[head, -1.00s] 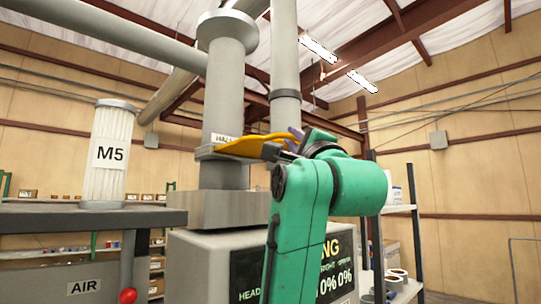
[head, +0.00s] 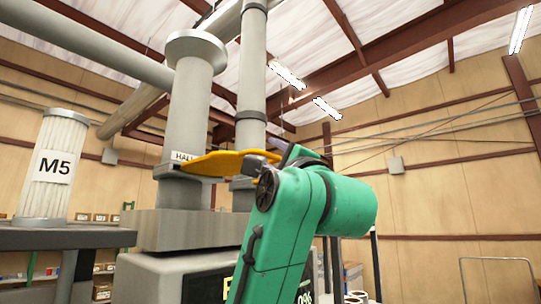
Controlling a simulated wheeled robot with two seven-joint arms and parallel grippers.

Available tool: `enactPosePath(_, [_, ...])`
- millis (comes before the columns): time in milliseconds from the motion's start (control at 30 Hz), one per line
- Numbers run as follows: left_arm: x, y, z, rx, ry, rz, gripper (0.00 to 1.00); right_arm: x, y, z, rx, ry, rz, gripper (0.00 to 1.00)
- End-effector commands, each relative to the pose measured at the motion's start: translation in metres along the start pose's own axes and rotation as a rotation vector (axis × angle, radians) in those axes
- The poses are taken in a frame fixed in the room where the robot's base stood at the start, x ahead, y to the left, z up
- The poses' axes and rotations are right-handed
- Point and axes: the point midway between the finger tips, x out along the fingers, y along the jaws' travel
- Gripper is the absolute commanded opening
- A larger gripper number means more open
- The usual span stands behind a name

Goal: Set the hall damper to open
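The hall damper is a grey vertical duct (head: 187,110) with a wide flange at its top. A white label (head: 182,156), partly hidden and starting with "HAL", sits low on it. An orange lever (head: 215,164) crosses the front of the duct just below the label and points to the right. My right gripper (head: 264,158) is at the lever's right end, touching it or very close. My green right arm hides most of the fingers, so their grip cannot be told. My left gripper is out of view.
The duct stands on a grey block (head: 190,229) above a machine with a dark display (head: 208,287), partly hidden by my arm. A second grey pipe (head: 251,90) rises just behind. At left, a white cylinder labelled M5 (head: 44,195) stands on a dark bench (head: 60,238).

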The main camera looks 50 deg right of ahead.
Motion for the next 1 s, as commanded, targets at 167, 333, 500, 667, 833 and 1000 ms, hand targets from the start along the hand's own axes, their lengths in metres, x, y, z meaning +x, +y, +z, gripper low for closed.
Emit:
enactPosePath(167, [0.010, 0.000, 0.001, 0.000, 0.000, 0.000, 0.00, -0.012, 0.003, 0.000, 0.000, -0.002, -0.002, 0.45])
enactPosePath(333, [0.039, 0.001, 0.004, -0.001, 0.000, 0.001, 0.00, -0.057, 0.006, -0.002, 0.003, -0.003, -0.006, 0.45])
enactPosePath(500, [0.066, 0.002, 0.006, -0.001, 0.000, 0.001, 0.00, -0.108, 0.005, -0.003, 0.003, -0.003, -0.006, 0.45])
enactPosePath(667, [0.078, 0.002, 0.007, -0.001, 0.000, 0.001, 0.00, -0.140, 0.002, -0.003, 0.002, 0.000, -0.004, 0.45])
enactPosePath(833, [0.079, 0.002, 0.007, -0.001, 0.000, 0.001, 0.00, -0.148, -0.001, -0.002, 0.001, 0.000, -0.001, 0.45])
enactPosePath(1000, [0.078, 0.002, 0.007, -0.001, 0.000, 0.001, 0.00, -0.147, -0.001, -0.002, 0.000, 0.001, -0.001, 0.45])
